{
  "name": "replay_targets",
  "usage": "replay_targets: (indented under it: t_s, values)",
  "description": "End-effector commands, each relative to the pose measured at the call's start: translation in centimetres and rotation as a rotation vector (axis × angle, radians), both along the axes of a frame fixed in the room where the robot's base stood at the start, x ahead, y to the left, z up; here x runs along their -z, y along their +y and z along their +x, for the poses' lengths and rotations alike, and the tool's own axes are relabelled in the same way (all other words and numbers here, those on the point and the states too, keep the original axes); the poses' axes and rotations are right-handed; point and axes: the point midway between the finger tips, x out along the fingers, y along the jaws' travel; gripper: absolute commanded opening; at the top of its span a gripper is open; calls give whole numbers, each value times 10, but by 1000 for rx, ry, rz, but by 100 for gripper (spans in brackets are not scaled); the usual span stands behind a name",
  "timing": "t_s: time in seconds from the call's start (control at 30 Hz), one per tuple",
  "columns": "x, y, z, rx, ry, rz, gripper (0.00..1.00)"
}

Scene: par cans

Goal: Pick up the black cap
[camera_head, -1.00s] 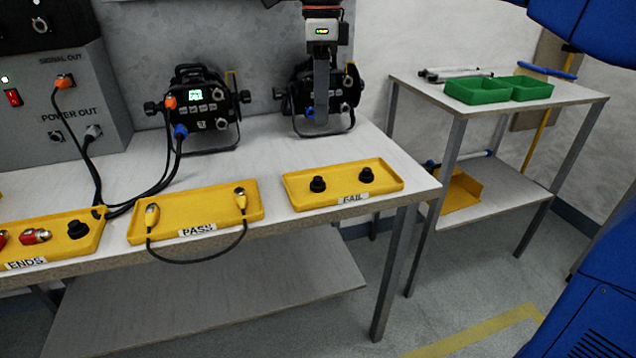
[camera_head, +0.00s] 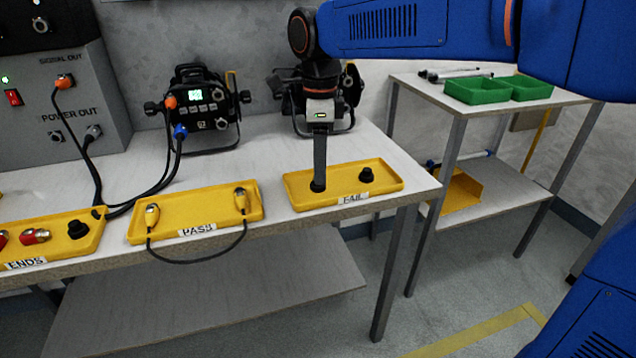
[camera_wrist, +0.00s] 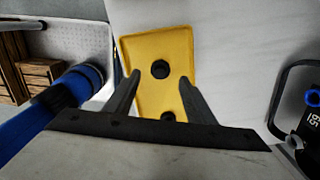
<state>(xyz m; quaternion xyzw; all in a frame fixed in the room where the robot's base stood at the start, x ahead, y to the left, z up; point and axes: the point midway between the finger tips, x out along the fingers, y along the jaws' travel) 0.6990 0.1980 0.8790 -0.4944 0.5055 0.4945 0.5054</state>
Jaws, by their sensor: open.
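Two black caps sit in the yellow FAIL tray (camera_head: 345,203). My gripper (camera_head: 319,180) is open and points straight down over the left black cap (camera_head: 317,187), with its fingertips close to it. In the wrist view this cap (camera_wrist: 160,69) shows between the two open fingers (camera_wrist: 160,76). I cannot tell whether the fingers touch it. The right black cap (camera_head: 367,175) stands apart from the gripper; in the wrist view it (camera_wrist: 168,116) is partly hidden at the gripper's base. Another black cap (camera_head: 77,229) sits in the yellow ENDS tray (camera_head: 55,252).
The PASS tray (camera_head: 195,212) holds a cable with yellow ends that loops over the table's front edge. A par can (camera_head: 203,110) with attached cables stands behind, and another stands behind my gripper. Green bins (camera_head: 478,91) stand on a side table at right.

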Motion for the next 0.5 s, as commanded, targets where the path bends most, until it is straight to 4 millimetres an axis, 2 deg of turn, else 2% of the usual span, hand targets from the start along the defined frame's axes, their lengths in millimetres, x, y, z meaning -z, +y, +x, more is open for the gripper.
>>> replay_targets:
  t_s: [0.2, 0.5]
  values:
    - [27, 1, 0, 0, 1, -1, 50]
    - [31, 1, 0, 0, 0, 0, 50]
